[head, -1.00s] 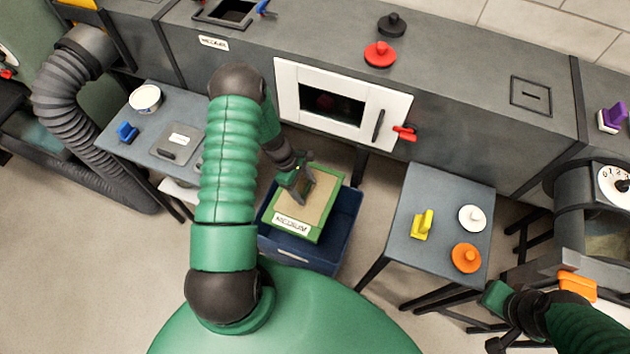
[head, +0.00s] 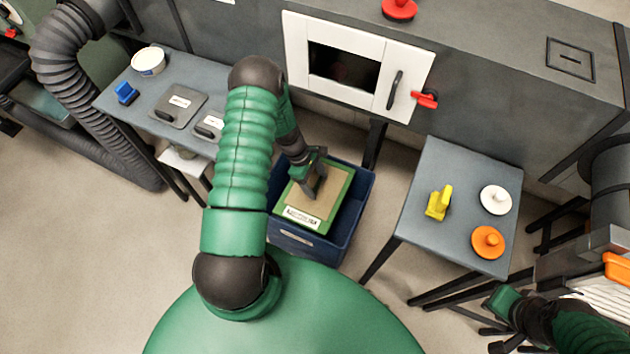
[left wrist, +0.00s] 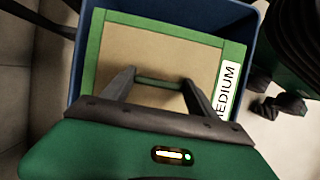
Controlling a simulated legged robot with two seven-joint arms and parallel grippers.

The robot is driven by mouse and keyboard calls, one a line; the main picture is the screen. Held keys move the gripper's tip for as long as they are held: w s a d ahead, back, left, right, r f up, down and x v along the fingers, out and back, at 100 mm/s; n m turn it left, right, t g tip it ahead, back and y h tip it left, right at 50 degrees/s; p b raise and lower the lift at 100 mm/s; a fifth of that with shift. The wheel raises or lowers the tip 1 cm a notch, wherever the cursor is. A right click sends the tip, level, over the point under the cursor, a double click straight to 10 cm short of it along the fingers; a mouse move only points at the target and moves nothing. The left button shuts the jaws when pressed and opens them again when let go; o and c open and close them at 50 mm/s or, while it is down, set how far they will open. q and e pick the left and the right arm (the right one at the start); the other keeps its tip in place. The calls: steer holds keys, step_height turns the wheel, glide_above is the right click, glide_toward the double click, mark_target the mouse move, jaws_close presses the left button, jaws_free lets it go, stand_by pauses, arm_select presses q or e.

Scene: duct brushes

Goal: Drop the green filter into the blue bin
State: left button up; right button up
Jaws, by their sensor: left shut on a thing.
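The green filter (head: 324,214) has a green frame, a tan panel and a white label reading "MEDIUM". It is at the mouth of the blue bin (head: 287,245), within its rim in the head view. My left gripper (head: 314,190) is shut on the filter. The left wrist view shows the filter (left wrist: 130,58) with the fingers of my left gripper (left wrist: 158,82) at a green bar across the panel. The bin (left wrist: 150,8) shows around the filter there. My right gripper (head: 500,325) is at the lower right, its jaws too unclear to read.
A side table (head: 440,185) right of the bin holds a yellow piece (head: 439,203), a white knob (head: 495,199) and an orange knob (head: 487,242). A left table (head: 140,95) holds plates and a tub. A white-framed door (head: 345,70) stands behind the bin.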

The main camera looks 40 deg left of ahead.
arm_select(q)
steer(key=o, duration=1.3)
steer(key=shift+a, duration=0.15)
steer(key=o, duration=0.5)
steer(key=shift+a+f, duration=0.15)
steer(key=shift+a, duration=0.05)
steer(key=shift+d, duration=0.2)
steer(key=shift+r, duration=0.25)
steer(key=p+v, duration=0.4)
steer(key=v, duration=1.2)
steer(key=shift+a, duration=0.3)
arm_select(e)
steer(key=v, duration=0.2)
steer(key=w+v, duration=0.1)
steer(key=v, duration=0.1)
steer(key=shift+s+a+r, duration=0.1)
steer(key=shift+a+r, duration=0.1)
steer(key=shift+r, duration=0.05)
arm_select(q)
steer(key=shift+s, duration=0.15)
